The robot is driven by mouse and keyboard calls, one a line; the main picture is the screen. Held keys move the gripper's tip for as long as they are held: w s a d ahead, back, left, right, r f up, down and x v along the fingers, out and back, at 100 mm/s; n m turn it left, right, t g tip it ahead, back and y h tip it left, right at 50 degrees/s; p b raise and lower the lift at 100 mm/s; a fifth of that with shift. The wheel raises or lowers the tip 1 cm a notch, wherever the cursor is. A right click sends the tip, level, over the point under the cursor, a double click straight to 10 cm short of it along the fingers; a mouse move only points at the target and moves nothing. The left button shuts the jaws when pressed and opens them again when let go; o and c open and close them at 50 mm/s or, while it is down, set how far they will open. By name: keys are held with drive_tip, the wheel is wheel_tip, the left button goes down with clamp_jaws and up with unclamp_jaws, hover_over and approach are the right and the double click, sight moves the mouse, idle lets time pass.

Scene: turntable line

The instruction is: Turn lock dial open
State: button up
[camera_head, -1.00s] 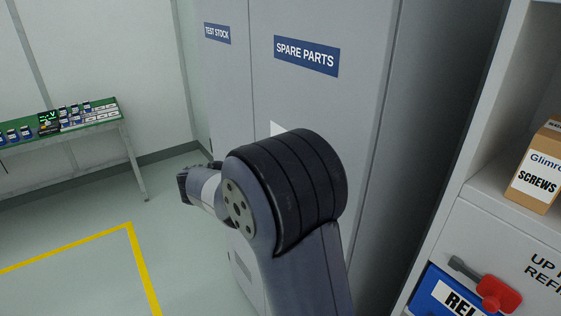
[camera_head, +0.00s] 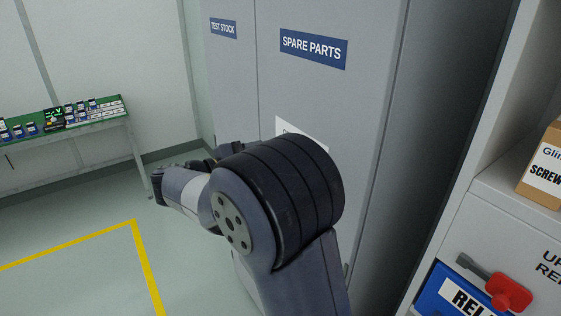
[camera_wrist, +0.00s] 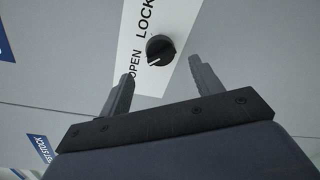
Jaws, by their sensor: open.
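The lock dial (camera_wrist: 160,48) is a small round black knob with a white mark at its lower left in the wrist view, on the side of the word OPEN. It sits on a white label plate (camera_wrist: 128,45) printed LOCK and OPEN, on the grey cabinet face. My gripper (camera_wrist: 161,68) is open and empty, its two fingers apart on either side of the line to the dial. The dial shows just beyond the fingertips; I see no contact. In the head view the white plate (camera_head: 290,128) is partly behind my arm, and the dial is hidden.
The grey cabinet (camera_head: 345,110) bears SPARE PARTS and TEST STOCK signs. A green-topped bench (camera_head: 100,118) stands far left. Yellow-lined floor is clear.

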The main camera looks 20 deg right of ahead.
drive_tip(key=v, duration=0.5)
drive_tip(key=shift+a+b, duration=0.1)
drive_tip(key=shift+b, duration=0.25)
drive_tip(key=p+x, duration=0.1)
drive_tip(key=x, duration=0.9)
drive_tip(key=shift+d+p, duration=0.4)
drive_tip(key=shift+r+p, duration=0.15)
drive_tip(key=shift+p, duration=0.2)
